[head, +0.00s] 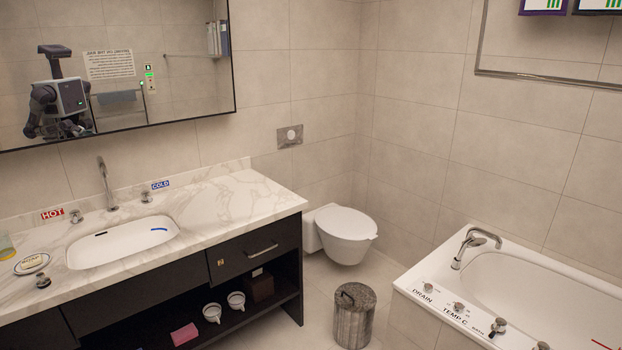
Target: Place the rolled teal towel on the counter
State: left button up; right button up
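The white marble counter (232,197) runs along the left wall above dark drawers. Its right end is bare. A white sink (120,242) is set into it, with a tall tap (106,184) behind. I see no rolled teal towel directly in this view. The mirror (180,62) reflects a grey-blue cloth (117,98) on a rail; I cannot tell whether it is rolled. Neither of my grippers shows directly; the mirror only reflects my body small at the left.
A soap dish (32,263) sits left of the sink. The open shelf below holds a pink item (184,334), two white cups (236,300) and a dark box (260,286). A metal bin (354,316), toilet (346,234) and bathtub (545,278) stand right.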

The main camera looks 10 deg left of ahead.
aim_at(250, 204)
jog(key=i+j+u, duration=0.3)
jog(key=i, duration=0.4)
jog(key=i+u, duration=0.3)
jog(key=i, duration=2.2)
jog(key=l+z, duration=0.05)
